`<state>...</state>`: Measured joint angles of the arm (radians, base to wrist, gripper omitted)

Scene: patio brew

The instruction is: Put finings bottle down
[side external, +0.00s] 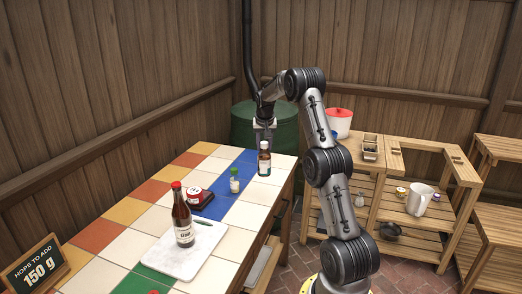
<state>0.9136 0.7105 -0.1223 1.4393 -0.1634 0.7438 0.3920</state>
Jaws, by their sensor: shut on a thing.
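My gripper (263,139) points straight down from above and is shut on the bottle's top. The bottle's base is at or just above a white tile near the table's right edge; I cannot tell whether it touches. The fingertips are small and partly merge with the cap.
A small jar with a green lid (234,181) and a red device (201,199) stand left of the bottle. A tall red-capped bottle (182,219) stands on a white board (171,259). A wooden shelf unit (405,213) stands to the right. White tiles around the bottle are clear.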

